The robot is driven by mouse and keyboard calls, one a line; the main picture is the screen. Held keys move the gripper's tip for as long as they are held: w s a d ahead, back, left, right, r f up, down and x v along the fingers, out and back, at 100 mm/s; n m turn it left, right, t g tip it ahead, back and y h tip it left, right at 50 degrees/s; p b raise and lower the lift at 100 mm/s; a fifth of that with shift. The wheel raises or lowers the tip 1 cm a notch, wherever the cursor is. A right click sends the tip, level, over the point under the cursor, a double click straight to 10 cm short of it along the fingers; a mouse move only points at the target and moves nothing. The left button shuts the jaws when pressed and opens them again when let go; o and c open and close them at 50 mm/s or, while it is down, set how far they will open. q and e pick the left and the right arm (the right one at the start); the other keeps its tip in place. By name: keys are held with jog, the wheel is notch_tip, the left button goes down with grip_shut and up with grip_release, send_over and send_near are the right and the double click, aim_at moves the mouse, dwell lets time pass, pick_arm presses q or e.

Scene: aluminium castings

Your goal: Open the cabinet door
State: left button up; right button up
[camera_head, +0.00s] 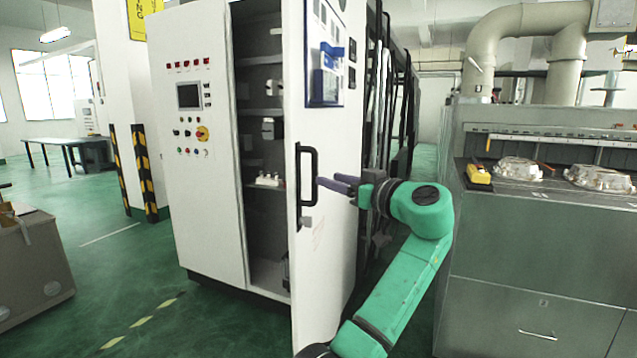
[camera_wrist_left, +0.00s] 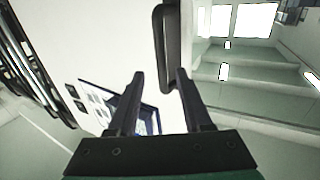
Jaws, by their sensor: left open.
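The tall white cabinet (camera_head: 210,215) stands left of centre in the head view. Its door (camera_head: 330,255) stands ajar, with a dark opening (camera_head: 265,215) beside it showing shelves inside. A black bar handle (camera_head: 306,175) is upright on the door; it also shows in the left wrist view (camera_wrist_left: 171,45). My left gripper (camera_head: 332,184) is open, its fingers pointing at the handle from the right. In the wrist view, the handle lies beyond the fingertips, nearer the right finger; nothing is between the fingers. I cannot tell whether a finger touches the handle. My right gripper is out of view.
A grey machine (camera_head: 540,240) with castings (camera_head: 518,169) on top stands at the right. A grey box (camera_head: 35,265) is at the lower left. Striped posts (camera_head: 145,170) stand left of the cabinet. Green floor (camera_head: 110,285) is clear before the cabinet.

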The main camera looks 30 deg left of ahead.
pick_arm(q)
jog(key=b+v, duration=0.1)
jog(key=v, duration=0.7)
jog(key=shift+a+r, duration=0.1)
